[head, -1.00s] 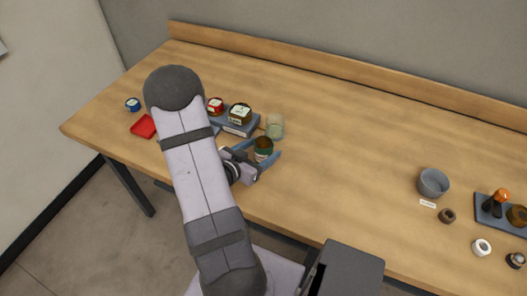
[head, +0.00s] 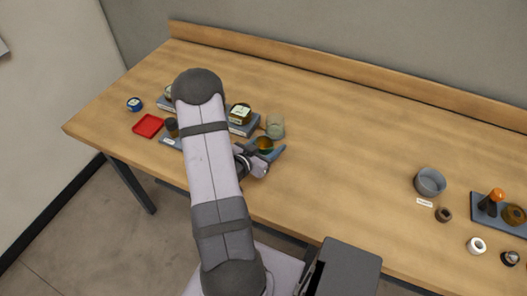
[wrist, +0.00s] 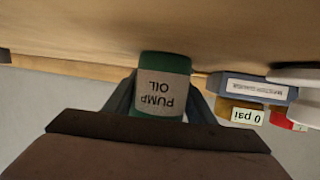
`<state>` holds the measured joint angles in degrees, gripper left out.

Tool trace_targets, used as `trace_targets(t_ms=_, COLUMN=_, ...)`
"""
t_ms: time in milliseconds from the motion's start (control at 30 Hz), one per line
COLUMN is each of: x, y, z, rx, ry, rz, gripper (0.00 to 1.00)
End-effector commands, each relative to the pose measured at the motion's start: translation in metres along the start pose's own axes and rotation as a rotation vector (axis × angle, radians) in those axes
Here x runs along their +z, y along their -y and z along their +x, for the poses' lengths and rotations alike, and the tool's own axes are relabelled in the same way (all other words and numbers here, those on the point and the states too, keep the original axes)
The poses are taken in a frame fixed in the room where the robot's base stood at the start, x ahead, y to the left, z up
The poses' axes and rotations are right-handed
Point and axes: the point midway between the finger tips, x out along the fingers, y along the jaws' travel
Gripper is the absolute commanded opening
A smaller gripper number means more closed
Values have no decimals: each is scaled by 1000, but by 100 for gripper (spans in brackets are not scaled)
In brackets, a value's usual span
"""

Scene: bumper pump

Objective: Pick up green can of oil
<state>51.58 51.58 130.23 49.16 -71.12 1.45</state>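The green can of oil (head: 265,145) stands on the table near its front edge, close to the middle of my arm's reach. In the wrist view the can (wrist: 162,85) is upside down in the picture, with a pale label reading "PUMP OIL". My gripper (head: 264,149) is low at the can, with its blue-grey fingers on either side of it. In the wrist view the gripper (wrist: 160,92) also has a finger to each side of the can. The fingers look spread, and firm contact is not clear. My arm hides part of the left finger in the head view.
A clear glass (head: 275,127) stands just behind the can. A grey stand (head: 244,129) with a labelled jar (head: 240,114) is behind left. A red tray (head: 148,125) and a blue tin (head: 134,104) are farther left. A grey bowl (head: 430,182) is far right; the middle table is clear.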

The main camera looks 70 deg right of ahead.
Motion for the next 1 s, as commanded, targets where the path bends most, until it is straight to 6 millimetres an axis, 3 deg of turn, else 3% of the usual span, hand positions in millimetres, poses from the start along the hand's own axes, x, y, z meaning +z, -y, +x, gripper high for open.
trace_targets(t_ms=33, x=0, y=0, z=0, rx=0, ry=0, rz=0, gripper=37)
trace_targets(t_ms=100, x=0, y=0, z=0, rx=0, ry=0, rz=0, gripper=20)
trace_targets(t_ms=133, x=0, y=0, z=0, rx=0, ry=0, rz=0, gripper=18)
trace_targets(t_ms=667, x=-4, y=0, z=-1, rx=0, ry=-2, rz=1, gripper=18)
trace_targets(t_ms=1000, x=-18, y=0, z=-6, rx=0, ry=-2, rz=2, gripper=18)
